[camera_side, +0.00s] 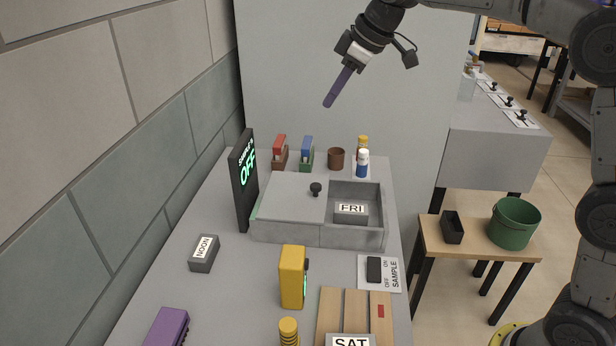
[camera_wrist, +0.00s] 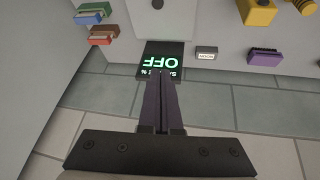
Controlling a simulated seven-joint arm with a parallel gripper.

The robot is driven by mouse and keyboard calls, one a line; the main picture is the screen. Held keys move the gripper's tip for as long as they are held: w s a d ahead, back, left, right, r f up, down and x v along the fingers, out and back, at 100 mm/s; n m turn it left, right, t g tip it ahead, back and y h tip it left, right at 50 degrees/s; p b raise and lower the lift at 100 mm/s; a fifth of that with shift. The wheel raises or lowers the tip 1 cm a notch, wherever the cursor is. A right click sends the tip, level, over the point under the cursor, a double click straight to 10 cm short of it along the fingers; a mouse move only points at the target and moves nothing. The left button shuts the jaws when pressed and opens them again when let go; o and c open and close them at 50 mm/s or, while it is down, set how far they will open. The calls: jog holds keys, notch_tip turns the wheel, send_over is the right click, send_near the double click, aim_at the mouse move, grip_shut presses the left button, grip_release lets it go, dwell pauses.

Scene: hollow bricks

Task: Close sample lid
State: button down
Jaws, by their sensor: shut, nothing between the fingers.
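A grey box (camera_side: 320,238) stands on the table in the side view. Its flat grey lid (camera_side: 285,200), with a black knob (camera_side: 316,188), covers the left part, and the right part is open. A block labelled FRI (camera_side: 350,213) sits in the open part. The lid also shows at the top of the wrist view (camera_wrist: 158,18). My gripper (camera_side: 328,103) is high above the box, its purple fingers together, apart from everything. The fingers also show in the wrist view (camera_wrist: 160,78).
A black sign reading OFF (camera_side: 243,180) stands at the box's left end. Red and blue items, a brown cup (camera_side: 336,158) and bottles (camera_side: 362,160) stand behind. In front are a yellow device (camera_side: 292,277), a SAMPLE switch (camera_side: 375,270) and a NOON block (camera_side: 204,253).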

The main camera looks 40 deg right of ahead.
jog(key=w+f+g, duration=0.1)
jog(key=w+f, duration=0.5)
jog(key=g, duration=0.1)
send_over(300, 193)
jog(key=s, duration=0.1)
notch_tip(300, 193, down, 8)
jog(key=x, duration=0.9)
jog(key=shift+s+d+f, duration=0.15)
jog(key=shift+d+f, duration=0.15)
jog(key=shift+f, duration=0.1)
jog(key=shift+s+d+f, duration=0.15)
jog(key=shift+s+d, duration=0.4)
jog(key=shift+s, duration=0.25)
jog(key=shift+s+d+f, duration=0.2)
jog(key=shift+s+d, duration=0.4)
jog(key=shift+s, duration=0.15)
jog(key=s+d, duration=1.1)
jog(key=shift+s+d, duration=0.1)
jog(key=shift+d, duration=0.05)
